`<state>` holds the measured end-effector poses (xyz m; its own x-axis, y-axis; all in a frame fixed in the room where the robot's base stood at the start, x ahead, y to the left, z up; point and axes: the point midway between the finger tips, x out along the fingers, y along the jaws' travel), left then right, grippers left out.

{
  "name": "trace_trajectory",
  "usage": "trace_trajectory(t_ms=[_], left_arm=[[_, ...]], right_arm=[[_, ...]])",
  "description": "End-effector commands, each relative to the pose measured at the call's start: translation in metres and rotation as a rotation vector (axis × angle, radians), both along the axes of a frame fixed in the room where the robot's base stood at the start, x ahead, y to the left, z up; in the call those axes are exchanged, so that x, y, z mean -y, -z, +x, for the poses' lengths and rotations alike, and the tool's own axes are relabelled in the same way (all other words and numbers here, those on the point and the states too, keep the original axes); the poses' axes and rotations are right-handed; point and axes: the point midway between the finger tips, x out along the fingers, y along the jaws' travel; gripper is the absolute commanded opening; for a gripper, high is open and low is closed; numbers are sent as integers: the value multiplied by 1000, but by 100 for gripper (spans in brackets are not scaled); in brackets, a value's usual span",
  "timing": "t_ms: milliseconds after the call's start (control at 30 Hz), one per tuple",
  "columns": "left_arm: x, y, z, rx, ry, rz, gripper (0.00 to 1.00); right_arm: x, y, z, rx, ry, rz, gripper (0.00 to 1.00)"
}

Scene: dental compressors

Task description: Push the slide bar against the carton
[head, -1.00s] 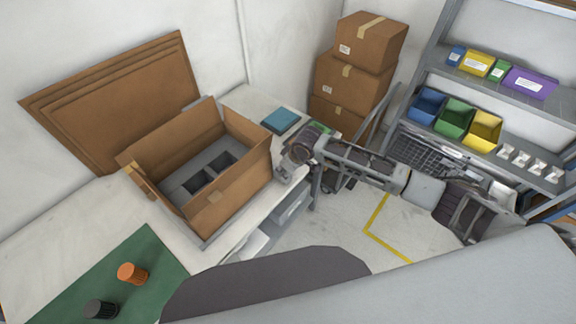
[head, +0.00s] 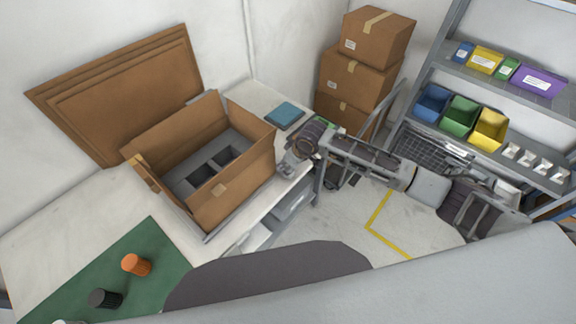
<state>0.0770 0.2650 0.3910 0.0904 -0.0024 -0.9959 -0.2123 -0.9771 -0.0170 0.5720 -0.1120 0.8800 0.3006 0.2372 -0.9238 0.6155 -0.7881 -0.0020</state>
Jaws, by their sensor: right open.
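The open brown carton (head: 235,190) stands on the white worktop (head: 70,215), its flaps up and a grey insert with square openings (head: 203,172) inside. A thin grey strip (head: 232,217) runs along the foot of its near right side; it may be the slide bar, but I cannot tell for sure. It looks close against the carton, and any gap is too small to judge. My right gripper (head: 287,168) is open, just right of the carton's right corner, at the worktop edge. I cannot tell whether it touches anything. My left gripper is not in view.
A green mat (head: 150,270) holds an orange knob (head: 137,265) and a black knob (head: 105,298). Flat cardboard (head: 120,90) leans on the wall. Stacked boxes (head: 355,75) and a shelf with bins (head: 460,115) stand beyond.

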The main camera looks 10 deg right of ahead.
Motion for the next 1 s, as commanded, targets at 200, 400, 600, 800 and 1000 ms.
trace_trajectory(t_ms=[200, 400, 600, 800, 1000], left_arm=[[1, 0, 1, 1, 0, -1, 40], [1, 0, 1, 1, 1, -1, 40], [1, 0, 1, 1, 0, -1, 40], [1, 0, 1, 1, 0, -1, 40], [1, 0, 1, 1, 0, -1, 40]], right_arm=[[5, -19, -6, 1, 0, -1, 46], [11, -42, -14, 1, -1, -1, 46], [17, -66, -22, -1, -1, -1, 46], [22, -88, -30, -1, -1, 0, 46], [25, -100, -34, -2, -1, -1, 46]])
